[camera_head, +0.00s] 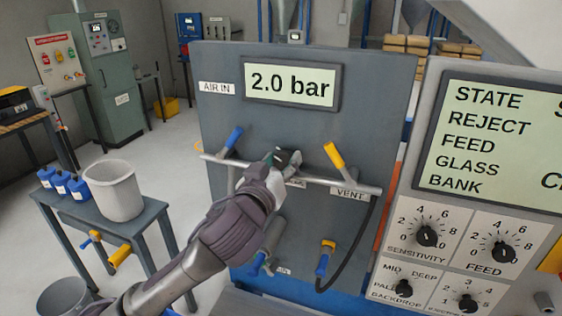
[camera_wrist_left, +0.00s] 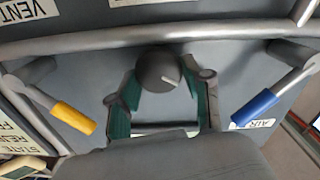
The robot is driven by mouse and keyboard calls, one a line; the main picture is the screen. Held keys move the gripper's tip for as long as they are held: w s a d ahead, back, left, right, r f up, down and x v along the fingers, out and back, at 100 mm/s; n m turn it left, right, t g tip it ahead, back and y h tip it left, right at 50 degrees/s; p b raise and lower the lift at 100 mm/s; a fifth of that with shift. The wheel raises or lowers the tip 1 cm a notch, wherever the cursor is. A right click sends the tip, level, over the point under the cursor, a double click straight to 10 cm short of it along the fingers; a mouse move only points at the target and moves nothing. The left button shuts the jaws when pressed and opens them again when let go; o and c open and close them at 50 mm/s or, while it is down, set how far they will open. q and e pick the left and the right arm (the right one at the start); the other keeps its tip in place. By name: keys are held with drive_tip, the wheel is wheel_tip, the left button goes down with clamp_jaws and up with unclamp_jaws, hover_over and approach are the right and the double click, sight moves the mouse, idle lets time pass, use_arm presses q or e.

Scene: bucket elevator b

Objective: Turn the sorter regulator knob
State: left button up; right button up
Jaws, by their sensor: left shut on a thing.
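The dark round regulator knob (camera_wrist_left: 158,70) with a pale pointer mark shows in the left wrist view, between the fingers of my left gripper (camera_wrist_left: 160,98). In the head view my left gripper (camera_head: 285,158) reaches to the middle of the grey air panel (camera_head: 300,122), at the horizontal pipe. The gripper is shut on the knob. In the head view the knob is mostly hidden by the gripper. The panel display (camera_head: 290,85) reads 2.0 bar. My right gripper is not in view.
A blue lever (camera_head: 234,138) and a yellow lever (camera_head: 334,155) flank my gripper. A black hose (camera_head: 362,240) hangs from the pipe's right end. A control panel with several dials (camera_head: 427,236) stands right. A table with a bucket (camera_head: 114,190) stands left.

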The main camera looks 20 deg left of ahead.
use_arm(q)
drive_tip(key=m, duration=0.3)
drive_tip(key=shift+p, duration=0.4)
drive_tip(key=m, duration=0.2)
drive_tip(key=shift+d+m, duration=0.1)
drive_tip(key=shift+m, duration=0.3)
drive_tip(key=m, duration=0.4)
drive_tip(key=shift+d+m, duration=0.1)
drive_tip(key=shift+m, duration=0.2)
drive_tip(key=m, duration=0.5)
drive_tip(key=o, duration=1.1)
drive_tip(key=shift+w+m, duration=0.1)
drive_tip(key=shift+m, duration=0.2)
drive_tip(key=shift+w+f, duration=0.1)
drive_tip(key=shift+f, duration=0.05)
